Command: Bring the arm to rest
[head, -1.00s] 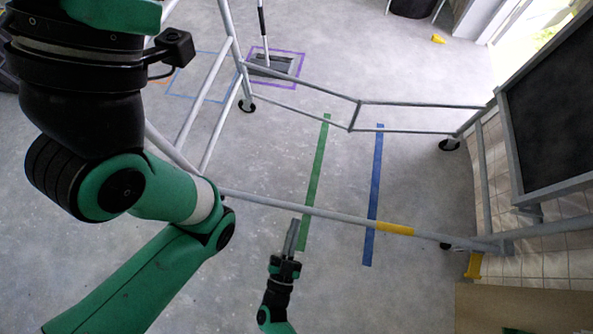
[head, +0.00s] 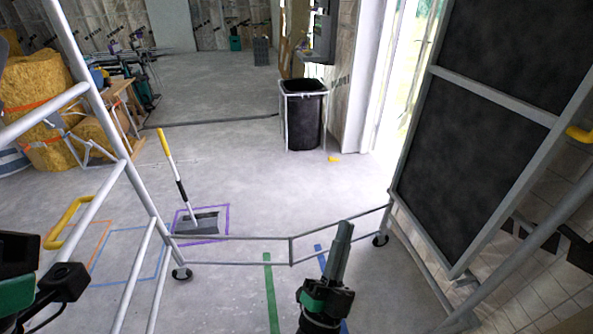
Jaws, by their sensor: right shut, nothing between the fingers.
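My right gripper (head: 342,255) stands upright at the bottom middle of the head view, fingers pointing up and away. It is shut and empty, in front of the lower rail of the grey metal frame (head: 240,237) and over the blue floor line. Part of my left arm shows at the lower left edge with a small black camera block. My left gripper is out of the picture.
The frame's uprights and wheels stand on both sides, with a dark panel (head: 473,135) on the right. A green floor line (head: 270,290) and a blue floor line (head: 320,259) run below. The middle floor is clear.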

